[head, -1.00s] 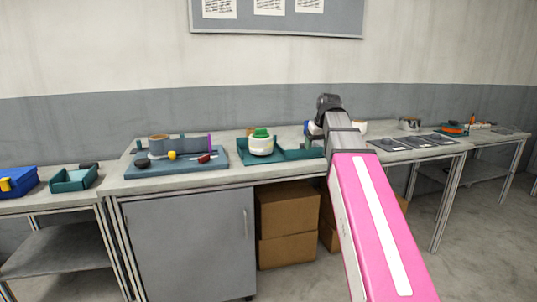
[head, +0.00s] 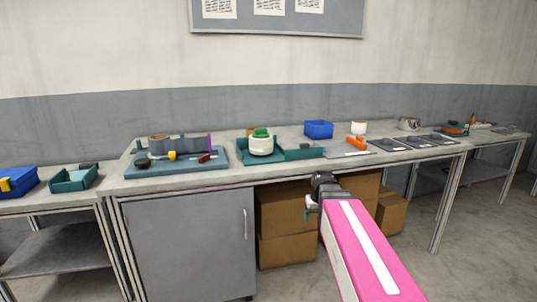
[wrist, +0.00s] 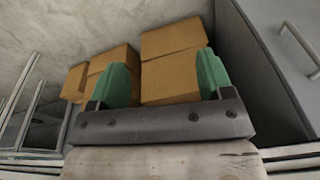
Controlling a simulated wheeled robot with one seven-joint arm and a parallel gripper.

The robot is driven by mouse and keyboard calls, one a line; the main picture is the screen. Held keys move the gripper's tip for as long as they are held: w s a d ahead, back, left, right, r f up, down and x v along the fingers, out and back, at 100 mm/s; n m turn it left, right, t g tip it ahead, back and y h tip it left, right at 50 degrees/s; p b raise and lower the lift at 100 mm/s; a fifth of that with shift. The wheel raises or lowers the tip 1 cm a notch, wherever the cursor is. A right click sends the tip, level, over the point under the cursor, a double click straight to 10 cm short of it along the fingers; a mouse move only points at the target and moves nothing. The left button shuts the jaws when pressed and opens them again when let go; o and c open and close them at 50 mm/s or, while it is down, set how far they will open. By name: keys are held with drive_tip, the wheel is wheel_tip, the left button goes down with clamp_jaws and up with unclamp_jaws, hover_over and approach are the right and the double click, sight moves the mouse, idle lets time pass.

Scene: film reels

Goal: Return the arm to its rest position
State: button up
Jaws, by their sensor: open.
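My pink arm (head: 362,250) reaches in from the lower right of the head view. My gripper (head: 310,208) is at its end, in front of the workbench and below the level of its top. In the wrist view my gripper (wrist: 167,85) shows two green fingers set wide apart, with nothing between them but cardboard boxes (wrist: 172,62) in the background. It is open and empty.
The workbench (head: 115,187) runs just behind my gripper. It carries a blue-grey tray (head: 180,170), a green tray (head: 300,153) with a white, green-topped container (head: 261,146), and a blue bin (head: 318,130). Cardboard boxes (head: 288,210) stand underneath. A grey cabinet (head: 190,245) is at left.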

drive_tip(key=s+f+m+g, duration=0.1)
drive_tip(key=s+f, duration=0.9)
drive_tip(key=f, duration=0.4)
drive_tip(key=shift+s+f+g, duration=0.25)
drive_tip(key=shift+s+g, duration=0.1)
drive_tip(key=shift+g, duration=0.05)
